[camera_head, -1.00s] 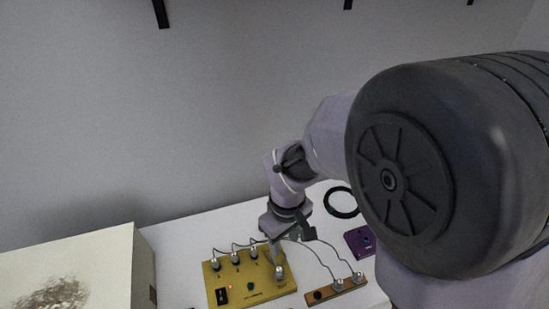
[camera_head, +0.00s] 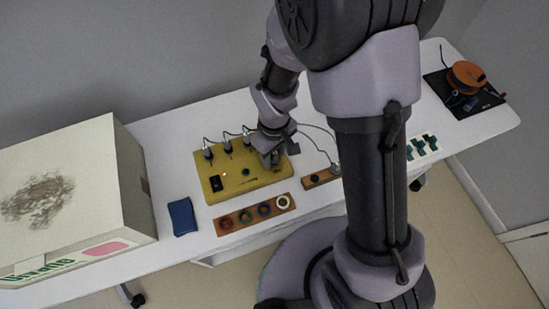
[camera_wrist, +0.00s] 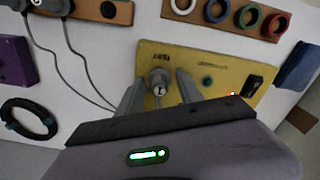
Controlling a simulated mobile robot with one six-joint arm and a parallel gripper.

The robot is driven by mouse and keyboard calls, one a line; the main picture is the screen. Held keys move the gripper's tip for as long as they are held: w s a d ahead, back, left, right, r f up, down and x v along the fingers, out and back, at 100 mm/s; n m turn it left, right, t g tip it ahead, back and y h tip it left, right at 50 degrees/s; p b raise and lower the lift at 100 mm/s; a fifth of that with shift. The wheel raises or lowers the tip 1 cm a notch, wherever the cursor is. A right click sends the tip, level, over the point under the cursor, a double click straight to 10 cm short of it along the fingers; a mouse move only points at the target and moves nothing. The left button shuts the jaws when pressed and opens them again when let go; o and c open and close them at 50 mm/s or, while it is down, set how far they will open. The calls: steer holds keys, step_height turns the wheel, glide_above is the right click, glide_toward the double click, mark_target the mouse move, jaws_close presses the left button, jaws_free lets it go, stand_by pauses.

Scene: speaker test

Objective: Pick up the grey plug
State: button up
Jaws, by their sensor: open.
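A grey plug (camera_wrist: 159,87) stands on the yellow box (camera_wrist: 212,66), near the printed label at one end. My gripper (camera_wrist: 160,76) is open, with one finger on each side of this plug in the wrist view; I cannot tell whether either finger touches it. In the head view my gripper (camera_head: 271,157) is down at the right part of the yellow box (camera_head: 240,180) and mostly hides that plug. Several other grey plugs (camera_head: 207,153) with black cables stand along the back edge of the box.
A wooden strip with grey plugs (camera_wrist: 52,6) lies beside the box, its cables running close to my fingers. A strip with coloured rings (camera_head: 254,213), a blue case (camera_head: 182,217) and a large carton (camera_head: 130,180) are nearby. A black cable ring (camera_wrist: 30,119) and purple box (camera_wrist: 14,62) lie opposite.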

steer(key=shift+r, duration=0.15)
jaws_close()
steer(key=shift+r, duration=0.15)
step_height(320, 180, up, 3)
steer(key=shift+r+p, duration=0.2)
steer(key=shift+p, duration=1)
steer(key=s+a, duration=0.3)
steer(key=s, duration=0.4)
steer(key=s+a+r+b, duration=0.1)
steer(key=s+a, duration=0.2)
steer(key=s, duration=0.4)
steer(key=shift+s+a+r, duration=0.15)
steer(key=shift+s+a, duration=0.05)
steer(key=shift+s, duration=0.15)
